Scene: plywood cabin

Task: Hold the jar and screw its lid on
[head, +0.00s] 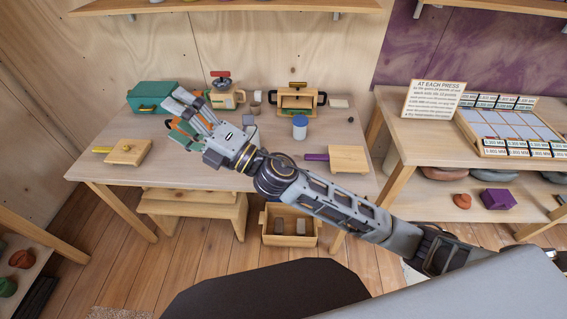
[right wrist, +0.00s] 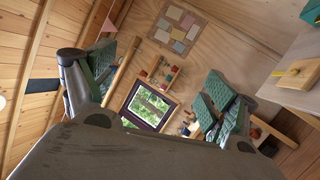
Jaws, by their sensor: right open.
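A small pale jar (head: 300,132) stands upright on the worktable, right of centre, with a blue top (head: 300,120). I cannot tell whether this is a lid resting on it or screwed down. My right gripper (head: 182,116) reaches in over the left half of the table, left of the jar and well apart from it. Its fingers are spread and point to the upper left. The right wrist view also shows the right gripper (right wrist: 160,85) with its green-padded fingers wide apart and nothing between them. My left gripper is not in view.
On the worktable (head: 225,178) are a teal box (head: 152,96), a red-handled device (head: 222,92), a wooden press-like box (head: 296,101), and boards at left (head: 128,152) and right (head: 348,159). A side table (head: 420,125) with a sign stands to the right.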

